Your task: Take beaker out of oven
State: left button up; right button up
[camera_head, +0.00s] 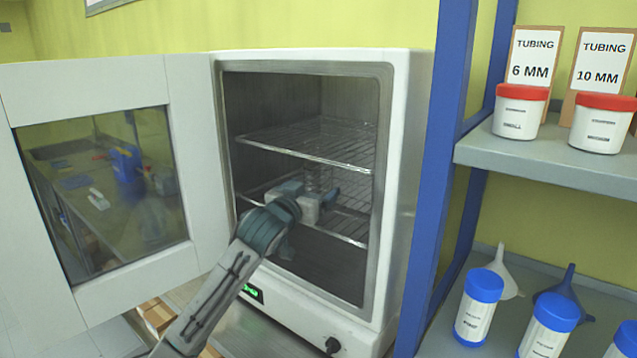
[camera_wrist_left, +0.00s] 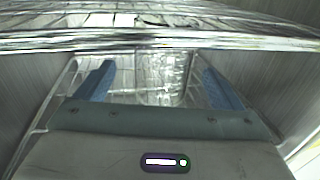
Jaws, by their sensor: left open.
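The oven (camera_head: 405,150) stands with its door (camera_head: 195,130) swung open to the left. A clear glass beaker (camera_head: 319,177) is on the lower wire rack (camera_head: 347,228) inside. My left gripper (camera_head: 312,193) reaches in through the opening at the lower rack. Its fingers are open in front of the beaker. In the left wrist view, the blue fingers (camera_wrist_left: 158,76) are spread, and the faint glass of the beaker (camera_wrist_left: 174,72) shows between and beyond them. The gripper hides the beaker's lower part in the head view. My right gripper is not in view.
The upper wire rack (camera_head: 310,140) is empty and lies above the gripper. The oven's right wall is close by. A blue shelf post (camera_head: 440,170) stands to the right, with shelves holding red-lidded jars (camera_head: 520,112), blue-lidded bottles (camera_head: 478,308) and funnels.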

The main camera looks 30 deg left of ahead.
aim_at(311, 186)
pick_arm(q)
jog(key=w+p, duration=0.2)
jog(key=w+a+p, duration=0.1)
jog(key=w, duration=0.1)
jog(key=shift+r, duration=0.25)
jog(key=shift+w, duration=0.3)
jog(key=shift+w+a+f, duration=0.1)
jog(key=shift+w+f, duration=0.15)
jog(key=shift+w, duration=0.05)
jog(key=c, duration=1.1)
jog(key=shift+r, duration=0.1)
